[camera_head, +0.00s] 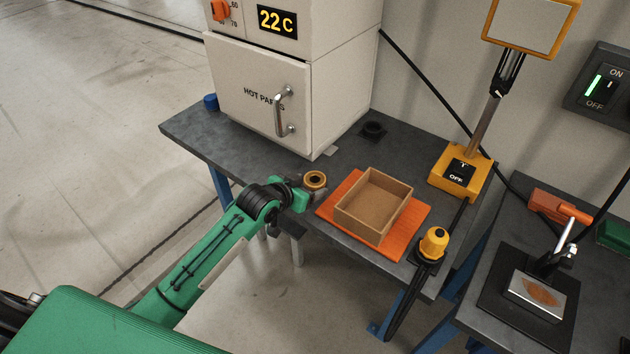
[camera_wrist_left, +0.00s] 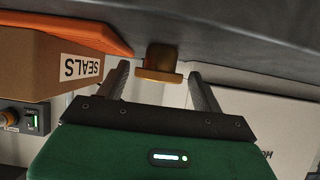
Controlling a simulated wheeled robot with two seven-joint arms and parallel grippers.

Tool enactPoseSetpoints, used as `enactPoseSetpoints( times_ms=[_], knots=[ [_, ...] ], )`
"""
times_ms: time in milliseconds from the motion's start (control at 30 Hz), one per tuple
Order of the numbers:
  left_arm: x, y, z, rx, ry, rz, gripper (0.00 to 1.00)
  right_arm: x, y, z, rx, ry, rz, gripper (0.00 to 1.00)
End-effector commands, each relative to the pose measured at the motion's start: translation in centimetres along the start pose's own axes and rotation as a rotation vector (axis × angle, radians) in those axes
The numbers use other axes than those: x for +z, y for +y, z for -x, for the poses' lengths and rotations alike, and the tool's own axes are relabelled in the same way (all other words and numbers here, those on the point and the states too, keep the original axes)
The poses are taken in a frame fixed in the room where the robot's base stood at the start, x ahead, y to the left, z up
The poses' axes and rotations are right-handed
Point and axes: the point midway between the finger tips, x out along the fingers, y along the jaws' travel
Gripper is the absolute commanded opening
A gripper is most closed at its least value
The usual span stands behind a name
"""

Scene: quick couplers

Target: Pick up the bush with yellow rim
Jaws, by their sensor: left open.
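The bush with yellow rim (camera_head: 314,180) stands upright on the grey table, between the cabinet and the orange mat. In the wrist view the bush (camera_wrist_left: 160,62) appears upside down, brownish yellow with a wider flange. My left gripper (camera_head: 303,196) is beside it at the table's front edge. In the wrist view the fingers of my left gripper (camera_wrist_left: 160,72) are spread, with the bush in the gap between their tips. No finger visibly touches it, and I cannot tell how far it reaches between them. My right gripper is out of view.
An open cardboard box (camera_head: 372,205) sits on the orange mat (camera_head: 412,232), right of the bush. The white hot-parts cabinet (camera_head: 335,100) stands behind. A yellow-topped tool (camera_head: 434,243) and a yellow lamp base (camera_head: 462,172) are farther right. A dark ring (camera_head: 373,130) lies behind.

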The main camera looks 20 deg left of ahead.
Motion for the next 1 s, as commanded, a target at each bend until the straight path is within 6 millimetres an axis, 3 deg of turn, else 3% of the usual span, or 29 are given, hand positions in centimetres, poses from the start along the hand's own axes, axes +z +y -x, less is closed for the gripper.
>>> enactPoseSetpoints(
  times_ms=[200, 467, 633, 1000],
  knots=[
    [0.0, 0.0, -2.1, 0.000, -0.001, 0.000, 0.67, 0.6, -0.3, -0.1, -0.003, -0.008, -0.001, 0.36],
    [0.1, 0.0, -2.3, 0.000, -0.001, 0.000, 0.67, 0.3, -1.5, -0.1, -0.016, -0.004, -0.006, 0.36],
    [0.1, 0.0, -2.3, 0.000, -0.001, 0.000, 0.34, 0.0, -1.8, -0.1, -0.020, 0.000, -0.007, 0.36],
    [-0.4, 0.0, -2.1, 0.000, 0.001, 0.000, 0.32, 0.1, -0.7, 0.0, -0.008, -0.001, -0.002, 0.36]
  ],
)
